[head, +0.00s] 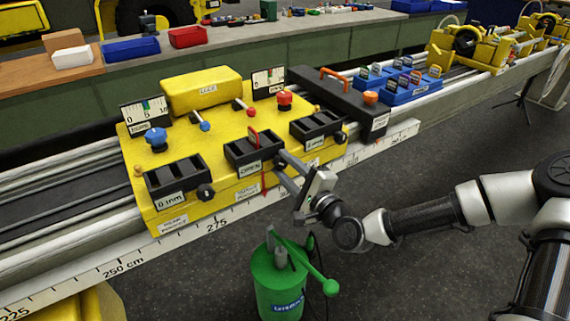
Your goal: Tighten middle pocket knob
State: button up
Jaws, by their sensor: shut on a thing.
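The middle pocket (236,153) is a black open-topped box on the front of the yellow unit (218,125), with a label reading "OPEN". A red-handled part stands at it. The middle pocket knob (279,167) is small and dark, at the pocket's right front corner, partly hidden by the fingers. My gripper (281,164) reaches in from the lower right, its two grey fingers shut around the knob. The left pocket (161,179), labelled "0.1nm", has a similar black knob (205,192); the right pocket (318,124) also has a knob (340,138).
A green canister (277,291) with a lever stands on the floor just below my gripper. A white ruler (208,238) runs along the rail front. A black box (335,100) with an orange handle and a blue tray (412,93) sit to the right. Blue and red knobs rise from the unit.

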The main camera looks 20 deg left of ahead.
jog(key=m, duration=0.5)
jog(key=shift+m, duration=0.3)
jog(key=shift+r+m, duration=0.1)
jog(key=shift+m, duration=2)
jog(key=o, duration=1)
jog(key=shift+o, duration=0.2)
jog(key=shift+d, duration=0.15)
